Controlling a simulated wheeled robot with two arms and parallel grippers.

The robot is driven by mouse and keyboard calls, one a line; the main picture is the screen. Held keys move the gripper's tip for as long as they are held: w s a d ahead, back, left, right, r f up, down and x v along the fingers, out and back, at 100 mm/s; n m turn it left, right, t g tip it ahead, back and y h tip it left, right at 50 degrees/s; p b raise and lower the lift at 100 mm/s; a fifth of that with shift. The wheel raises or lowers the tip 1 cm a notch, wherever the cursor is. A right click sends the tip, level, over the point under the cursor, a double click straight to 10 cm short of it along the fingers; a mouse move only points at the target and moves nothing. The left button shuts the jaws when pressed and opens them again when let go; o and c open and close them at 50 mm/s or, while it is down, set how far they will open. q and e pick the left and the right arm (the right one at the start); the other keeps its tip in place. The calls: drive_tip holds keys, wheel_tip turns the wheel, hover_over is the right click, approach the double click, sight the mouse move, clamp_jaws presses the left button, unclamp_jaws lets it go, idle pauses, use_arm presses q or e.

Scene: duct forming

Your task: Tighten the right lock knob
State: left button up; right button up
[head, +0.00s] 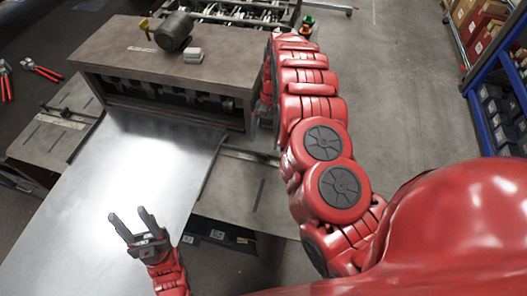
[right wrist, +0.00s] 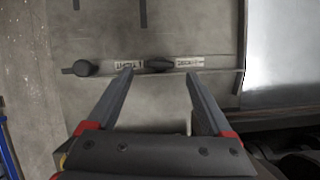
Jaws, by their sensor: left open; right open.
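A dark lock knob (right wrist: 158,65) sits on a slotted scale strip between two white labels in the right wrist view. My right gripper (right wrist: 160,76) is open, with its two fingers on either side of this knob in the picture. I cannot tell whether they touch it or how far above it they are. In the head view my right arm hides the right gripper and the knob. My left gripper (head: 130,215) is open and empty over the shiny metal sheet (head: 150,165).
A second round dark knob (right wrist: 84,68) sits at the strip's left end. The machine housing (head: 170,65) carries a dark cylinder (head: 174,31) and a small light block (head: 193,55). Red-handled tools (head: 40,70) lie at the far left. Shelving (head: 490,70) stands at the right.

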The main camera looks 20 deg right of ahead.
sight(262, 154)
drive_tip(key=x, duration=0.5)
drive_tip(key=shift+f, duration=0.15)
clamp_jaws()
drive_tip(key=shift+m+b, duration=0.4)
drive_tip(key=shift+m, duration=0.1)
drive_tip(key=shift+t, duration=0.3)
unclamp_jaws()
